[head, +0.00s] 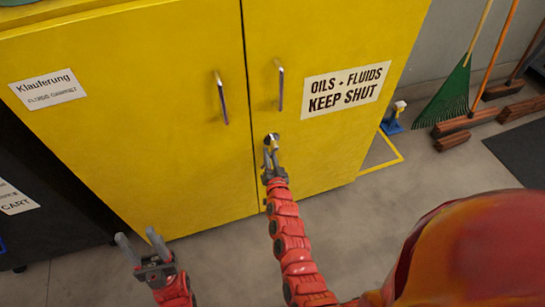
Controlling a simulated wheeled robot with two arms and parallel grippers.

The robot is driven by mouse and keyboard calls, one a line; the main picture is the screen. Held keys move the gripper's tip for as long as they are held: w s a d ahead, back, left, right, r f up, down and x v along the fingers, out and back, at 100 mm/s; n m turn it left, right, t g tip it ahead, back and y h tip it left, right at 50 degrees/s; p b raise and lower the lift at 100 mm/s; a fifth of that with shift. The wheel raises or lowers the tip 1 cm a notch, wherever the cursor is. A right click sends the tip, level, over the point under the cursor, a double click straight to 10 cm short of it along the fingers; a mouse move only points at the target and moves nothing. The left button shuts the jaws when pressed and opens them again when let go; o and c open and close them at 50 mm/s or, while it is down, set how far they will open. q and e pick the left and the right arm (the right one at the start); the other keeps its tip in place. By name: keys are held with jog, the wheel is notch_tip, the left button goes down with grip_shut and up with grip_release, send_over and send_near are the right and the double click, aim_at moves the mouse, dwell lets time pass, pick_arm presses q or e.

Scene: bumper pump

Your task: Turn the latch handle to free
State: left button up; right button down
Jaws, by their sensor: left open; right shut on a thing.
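The latch handle (271,138) is a small dark and metallic fitting on the right door of the yellow cabinet (160,90), just right of the door seam. My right gripper (271,149) is shut on the latch handle, and its fingers hide part of it. The exact angle of the latch handle is too small to tell. Both cabinet doors look closed. My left gripper (140,243) is open and empty, low in front of the cabinet's left door, with its two grey fingers apart.
Two upright metal pulls, the left one (221,98) and the right one (280,86), sit above the latch. A dark cart (40,225) stands at left. A blue-based item (392,125), green rake (446,100) and brown broom heads (468,122) are at right.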

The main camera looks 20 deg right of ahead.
aim_at(260, 143)
jog(key=m, duration=0.1)
jog(key=r+m+b, duration=0.1)
jog(key=m, duration=0.1)
jog(key=shift+a+y, duration=0.3)
jog(key=shift+a, duration=0.1)
jog(key=m, duration=0.1)
jog(key=r+m+y+b, duration=0.1)
jog(key=m, duration=0.1)
jog(key=shift+a+g, duration=0.35)
jog(key=shift+g, duration=0.05)
jog(key=shift+a+r+m+y, duration=0.1)
jog(key=shift+r+m+y, duration=0.3)
jog(key=shift+m, duration=0.65)
jog(key=shift+a+r+m+y, duration=0.1)
jog(key=shift+r+m+y, duration=0.3)
jog(key=shift+m, duration=0.65)
jog(key=c, duration=0.8)
grip_release()
jog(key=shift+s, duration=0.1)
